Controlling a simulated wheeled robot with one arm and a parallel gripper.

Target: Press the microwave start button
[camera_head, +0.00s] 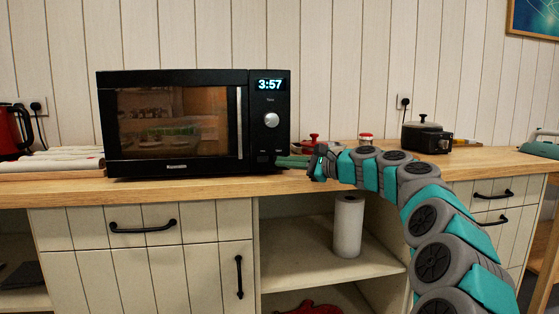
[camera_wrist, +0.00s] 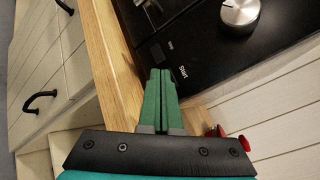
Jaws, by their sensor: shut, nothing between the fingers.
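The black microwave (camera_head: 175,122) stands on the wooden counter, its door closed and its clock (camera_head: 270,85) reading 3:57. Its control panel, with a silver knob (camera_wrist: 239,12), fills the upper part of the wrist view. The start button's "Start" label (camera_wrist: 183,73) shows low on the panel, just right of my fingertips in that view. My gripper (camera_wrist: 160,71) is shut and empty, its green fingers together and pointing at the panel's lower part. In the head view my gripper (camera_head: 283,161) is at the microwave's lower right corner. I cannot tell whether the fingertips touch the panel.
The wooden counter (camera_head: 215,187) runs under the microwave. Red-lidded jars (camera_wrist: 243,144) stand right of it, and a black pot (camera_head: 425,137) farther right. A red kettle (camera_head: 12,132) is at the far left. Below is an open shelf with a paper roll (camera_head: 347,228).

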